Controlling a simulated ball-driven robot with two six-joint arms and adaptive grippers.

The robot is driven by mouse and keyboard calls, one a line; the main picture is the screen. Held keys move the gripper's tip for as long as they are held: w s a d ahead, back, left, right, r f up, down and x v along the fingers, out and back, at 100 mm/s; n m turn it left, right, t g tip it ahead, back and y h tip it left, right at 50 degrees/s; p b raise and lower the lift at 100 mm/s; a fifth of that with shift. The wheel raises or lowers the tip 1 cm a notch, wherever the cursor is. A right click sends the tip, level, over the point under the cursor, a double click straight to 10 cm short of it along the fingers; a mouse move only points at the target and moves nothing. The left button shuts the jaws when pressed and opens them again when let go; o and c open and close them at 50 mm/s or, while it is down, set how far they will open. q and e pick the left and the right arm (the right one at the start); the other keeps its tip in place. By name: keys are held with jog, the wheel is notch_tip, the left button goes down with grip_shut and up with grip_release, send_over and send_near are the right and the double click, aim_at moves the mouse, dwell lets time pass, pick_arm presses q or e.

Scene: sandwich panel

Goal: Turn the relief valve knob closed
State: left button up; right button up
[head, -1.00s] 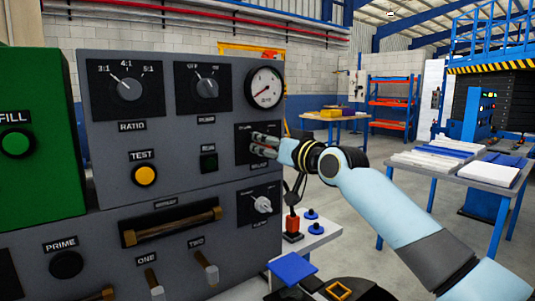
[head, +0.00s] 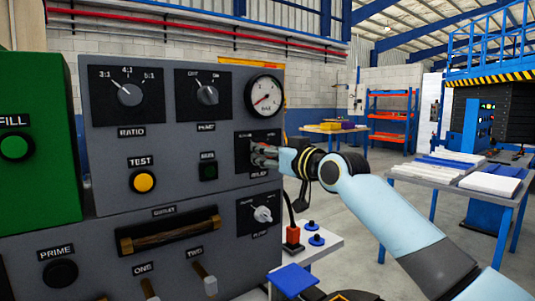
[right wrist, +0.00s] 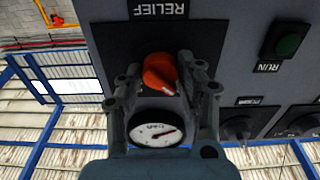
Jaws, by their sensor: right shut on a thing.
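The red relief knob (right wrist: 160,72) sits on a dark plate under the upside-down RELIEF label (right wrist: 158,9) in the right wrist view. Its white pointer mark faces the lower right there. My right gripper (right wrist: 163,83) has one finger on each side of the knob and is shut on it. In the head view my right gripper (head: 262,153) is at the relief plate (head: 243,141) on the grey panel's right side, largely hiding the knob. My left gripper is not in view.
The pressure gauge (head: 265,95) is just above the relief plate, and a pale knob (head: 262,214) is below it. The green RUN button (right wrist: 288,44) is beside it. A small table (head: 325,244) with a red-based joystick stands right of the panel.

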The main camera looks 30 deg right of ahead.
jog(key=o, duration=1.2)
jog(key=shift+c, duration=0.2)
jog(key=s+d, duration=0.1)
jog(key=s, duration=1.1)
jog(key=shift+d, duration=0.35)
jog(key=shift+f, duration=0.1)
